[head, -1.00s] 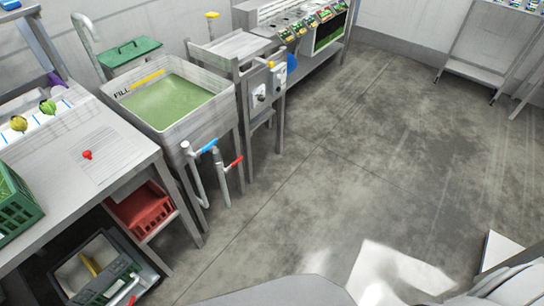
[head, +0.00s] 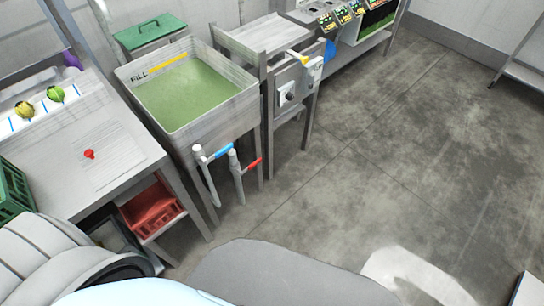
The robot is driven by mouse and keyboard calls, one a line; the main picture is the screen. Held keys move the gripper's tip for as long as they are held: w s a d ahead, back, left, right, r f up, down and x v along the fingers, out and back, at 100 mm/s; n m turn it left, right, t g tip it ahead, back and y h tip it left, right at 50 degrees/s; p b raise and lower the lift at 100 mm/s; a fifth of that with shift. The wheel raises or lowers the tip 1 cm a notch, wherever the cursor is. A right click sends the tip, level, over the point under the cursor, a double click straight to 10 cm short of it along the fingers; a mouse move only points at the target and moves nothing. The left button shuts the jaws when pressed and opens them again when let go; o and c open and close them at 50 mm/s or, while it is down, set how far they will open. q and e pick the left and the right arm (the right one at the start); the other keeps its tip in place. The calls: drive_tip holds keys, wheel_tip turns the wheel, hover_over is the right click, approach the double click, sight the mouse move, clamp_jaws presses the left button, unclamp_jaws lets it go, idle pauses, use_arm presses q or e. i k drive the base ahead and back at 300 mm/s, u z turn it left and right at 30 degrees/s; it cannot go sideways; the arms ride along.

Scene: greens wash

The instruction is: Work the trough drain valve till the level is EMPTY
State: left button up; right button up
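The trough (head: 222,119) stands on legs left of centre in the head view. It holds green water (head: 190,95), with the surface below a yellow band (head: 168,64) and the word FILL on the inner back wall. Two pipes with valves come off its front. One has a blue handle (head: 218,150) and the other a red handle (head: 254,163). I cannot tell from the picture which one is the drain. Neither gripper is in view, and nothing touches the valves. Parts of my own body fill the bottom left and bottom middle.
A steel bench (head: 62,187) with a red knob (head: 89,154) stands left of the trough, above a red crate (head: 153,209). A green crate (head: 12,190) is at the left edge. A stand with switch boxes (head: 290,93) is to the right. The floor (head: 370,150) in front and right is clear.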

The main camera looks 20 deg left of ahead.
sight(256, 162)
drive_tip(key=u, duration=0.4)
drive_tip(key=i, duration=0.85)
drive_tip(key=z, duration=1.05)
drive_tip(key=i, duration=2.3)
drive_tip(key=u, duration=3.95)
drive_tip(key=i, duration=0.5)
drive_tip(key=u, duration=0.15)
